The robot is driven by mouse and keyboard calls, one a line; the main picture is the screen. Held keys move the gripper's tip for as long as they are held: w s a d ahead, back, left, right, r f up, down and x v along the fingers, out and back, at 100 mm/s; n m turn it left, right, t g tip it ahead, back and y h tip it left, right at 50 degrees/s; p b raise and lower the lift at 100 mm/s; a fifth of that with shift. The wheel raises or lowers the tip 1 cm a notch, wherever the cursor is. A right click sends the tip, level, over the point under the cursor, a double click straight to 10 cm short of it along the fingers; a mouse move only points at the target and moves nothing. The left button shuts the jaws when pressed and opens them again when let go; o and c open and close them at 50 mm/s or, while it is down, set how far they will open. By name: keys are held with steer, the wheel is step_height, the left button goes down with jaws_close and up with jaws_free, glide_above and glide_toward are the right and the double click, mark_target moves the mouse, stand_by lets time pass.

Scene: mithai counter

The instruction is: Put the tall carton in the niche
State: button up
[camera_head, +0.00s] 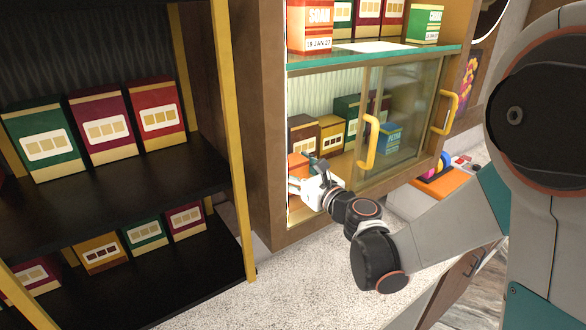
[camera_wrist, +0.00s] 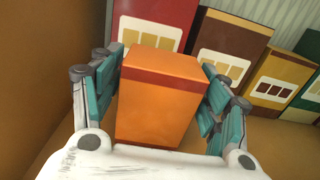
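An orange carton (camera_wrist: 155,108) with a dark red band near its top stands between the two fingers of my gripper (camera_wrist: 162,90) in the wrist view. The teal finger pads lie close along its left and right sides. I cannot tell whether both pads touch it. In the head view my gripper (camera_head: 318,180) is at the open left part of the lower cabinet compartment. Part of the orange carton (camera_head: 297,160) shows there behind the gripper; the rest is hidden. I cannot tell whether the carton rests on the cabinet floor.
Behind it stand a red carton (camera_wrist: 152,32), a brown carton (camera_wrist: 230,45) and a yellow carton (camera_wrist: 272,78). A glass sliding door (camera_head: 405,110) with a yellow handle (camera_head: 369,145) is right of my gripper. A cabinet side wall (camera_wrist: 45,80) is close on the left.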

steer(key=shift+r, duration=0.2)
steer(key=v, duration=1.2)
steer(key=shift+b, duration=0.35)
steer(key=shift+c, duration=0.3)
stand_by(0.5)
